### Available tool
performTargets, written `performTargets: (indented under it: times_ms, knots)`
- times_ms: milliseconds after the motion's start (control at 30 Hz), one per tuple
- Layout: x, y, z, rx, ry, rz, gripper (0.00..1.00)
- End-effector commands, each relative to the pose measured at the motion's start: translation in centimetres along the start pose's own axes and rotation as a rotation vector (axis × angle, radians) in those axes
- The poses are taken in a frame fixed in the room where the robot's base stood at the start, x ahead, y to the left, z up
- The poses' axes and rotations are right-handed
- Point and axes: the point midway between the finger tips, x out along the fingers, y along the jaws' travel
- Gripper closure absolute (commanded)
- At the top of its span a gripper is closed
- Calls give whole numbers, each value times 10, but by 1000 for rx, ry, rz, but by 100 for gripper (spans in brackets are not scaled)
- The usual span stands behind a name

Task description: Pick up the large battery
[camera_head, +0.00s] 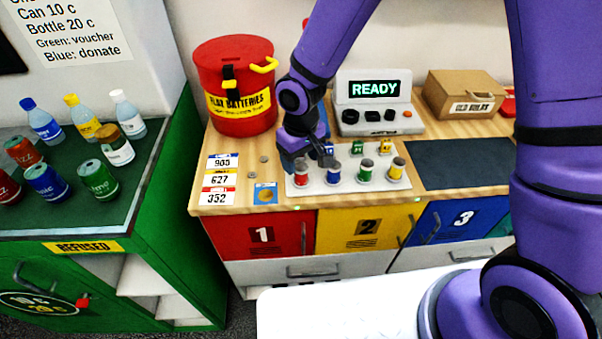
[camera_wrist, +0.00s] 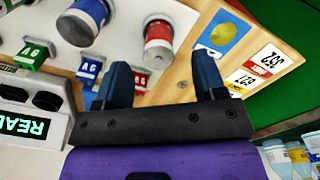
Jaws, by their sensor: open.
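Several large cylindrical batteries stand upright in a row on a white tray (camera_head: 349,185): red (camera_head: 301,174), blue (camera_head: 333,174), green (camera_head: 365,171) and yellow (camera_head: 397,169). Which one the task means is not shown. My gripper (camera_head: 304,158) is above the tray's left end, just behind the red battery. In the wrist view my gripper (camera_wrist: 162,72) is open and empty, its dark blue fingers apart. The red battery (camera_wrist: 158,48) shows just beyond the fingertips, roughly between them, not gripped. The blue battery (camera_wrist: 80,22) is up and left of it.
Small block batteries, green (camera_head: 358,147) and yellow (camera_head: 385,146) among them, stand behind the row. A red bin (camera_head: 240,118) is left, a READY console (camera_head: 375,115) and cardboard box (camera_head: 460,95) behind. A dark mat (camera_head: 460,165) on the right is clear.

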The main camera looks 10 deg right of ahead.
Motion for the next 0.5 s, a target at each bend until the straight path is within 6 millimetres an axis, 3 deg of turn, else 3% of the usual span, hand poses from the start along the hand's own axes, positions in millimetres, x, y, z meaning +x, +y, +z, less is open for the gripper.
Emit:
performTargets:
  times_ms: [300,500]
  knots:
    - [40,1,-1,-1,-2,0,36]
    - [45,2,-1,-1,0,0,36]
